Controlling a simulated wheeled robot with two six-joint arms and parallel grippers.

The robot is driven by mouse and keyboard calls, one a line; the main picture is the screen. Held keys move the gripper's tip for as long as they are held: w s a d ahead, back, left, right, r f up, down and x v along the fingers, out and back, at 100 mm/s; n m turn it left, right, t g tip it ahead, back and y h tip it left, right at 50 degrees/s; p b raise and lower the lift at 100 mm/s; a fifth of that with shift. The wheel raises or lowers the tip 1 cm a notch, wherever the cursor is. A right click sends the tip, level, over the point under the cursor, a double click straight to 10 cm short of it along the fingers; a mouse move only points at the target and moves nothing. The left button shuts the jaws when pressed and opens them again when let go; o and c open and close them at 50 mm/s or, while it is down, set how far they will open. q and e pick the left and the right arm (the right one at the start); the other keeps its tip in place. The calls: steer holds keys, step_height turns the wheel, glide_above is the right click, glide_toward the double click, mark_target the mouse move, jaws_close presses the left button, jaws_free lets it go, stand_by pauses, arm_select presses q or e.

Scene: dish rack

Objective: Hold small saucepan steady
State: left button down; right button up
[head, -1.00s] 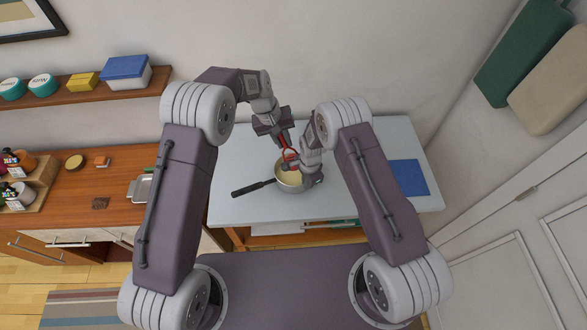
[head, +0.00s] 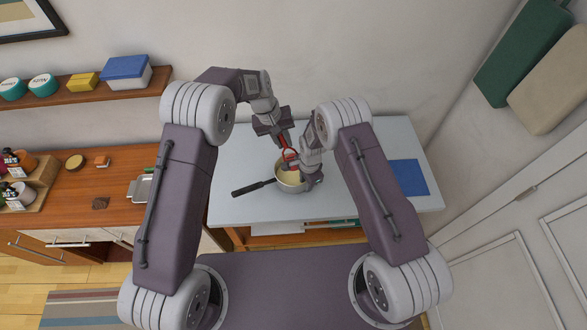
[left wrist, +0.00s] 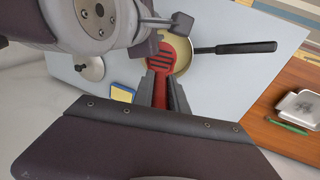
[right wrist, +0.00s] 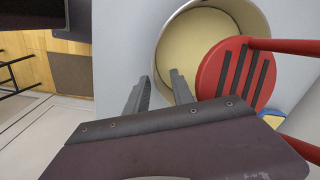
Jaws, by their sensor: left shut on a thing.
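The small saucepan (head: 291,187) stands on the pale table, with a pale yellow inside and a black handle (head: 253,187) pointing left. My left gripper (left wrist: 161,92) is shut on the handle of a red slotted utensil (left wrist: 160,52), whose head is over the pan. The utensil also shows in the right wrist view (right wrist: 232,75), covering part of the pan's opening. My right gripper (right wrist: 158,90) is open at the rim on the pan's right side, one finger overlapping the pan and the other outside it. Contact with the rim cannot be told. The head view partly hides both gripper tips.
A blue mat (head: 408,177) lies on the table to the right. A yellow and blue sponge (left wrist: 122,93) and a round lid-like thing (left wrist: 90,68) lie near the pan. A metal tray (head: 143,188) sits on the wooden counter at left. The table's front left is clear.

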step_height(320, 180, up, 12)
steer(key=shift+s+d, duration=0.15)
steer(key=shift+s, duration=0.2)
stand_by(0.4)
